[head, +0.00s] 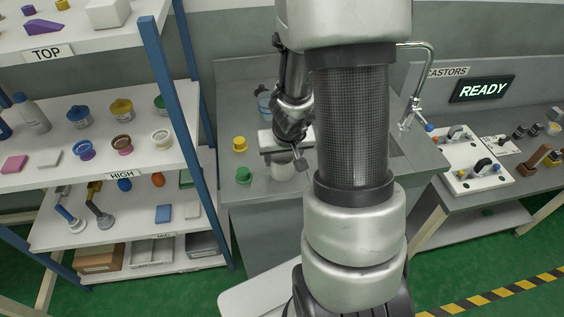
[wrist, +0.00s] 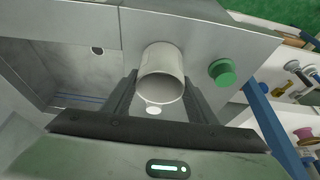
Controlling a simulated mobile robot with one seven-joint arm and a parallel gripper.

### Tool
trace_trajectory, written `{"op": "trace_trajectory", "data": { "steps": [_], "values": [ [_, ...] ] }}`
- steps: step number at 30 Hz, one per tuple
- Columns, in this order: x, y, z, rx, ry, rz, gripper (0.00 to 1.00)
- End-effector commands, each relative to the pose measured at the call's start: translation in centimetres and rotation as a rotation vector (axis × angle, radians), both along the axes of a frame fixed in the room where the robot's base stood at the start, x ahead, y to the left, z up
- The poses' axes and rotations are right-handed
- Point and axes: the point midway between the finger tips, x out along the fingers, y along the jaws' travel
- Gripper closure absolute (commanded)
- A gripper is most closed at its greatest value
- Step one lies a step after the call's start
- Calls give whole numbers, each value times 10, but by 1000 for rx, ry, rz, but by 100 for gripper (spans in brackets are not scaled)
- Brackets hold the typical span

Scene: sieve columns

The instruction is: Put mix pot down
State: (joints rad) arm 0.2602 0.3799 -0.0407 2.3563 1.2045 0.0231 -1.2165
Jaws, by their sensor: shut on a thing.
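The mix pot (wrist: 162,75) is a plain light grey, open-topped cylinder in the wrist view. My gripper (wrist: 160,82) has its two dark fingers on either side of the pot and is shut on it. The pot is over or on the grey counter (wrist: 205,40); I cannot tell whether its base touches. In the head view my gripper (head: 287,152) is low over the counter (head: 262,205), partly behind my arm.
A green knob-like piece (head: 243,175) and a yellow one (head: 239,144) stand left of my gripper. A blue-tinted vessel (head: 264,103) stands behind. A sink basin (wrist: 45,75) opens beside the pot in the wrist view. A loaded shelf rack (head: 175,95) stands at left.

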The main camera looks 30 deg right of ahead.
Motion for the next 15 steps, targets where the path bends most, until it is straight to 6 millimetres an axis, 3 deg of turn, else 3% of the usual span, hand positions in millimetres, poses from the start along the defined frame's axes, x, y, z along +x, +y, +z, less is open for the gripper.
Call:
{"op": "trace_trajectory", "data": {
  "steps": [9, 10, 12, 15],
  "values": [
    [0, 0, -3, -1, -1, 2, 77],
    [0, 0, -1, -1, -1, 2, 43],
    [0, 0, -1, -1, -1, 2, 31],
    [0, 0, -1, -1, -1, 1, 29]
  ]
}}
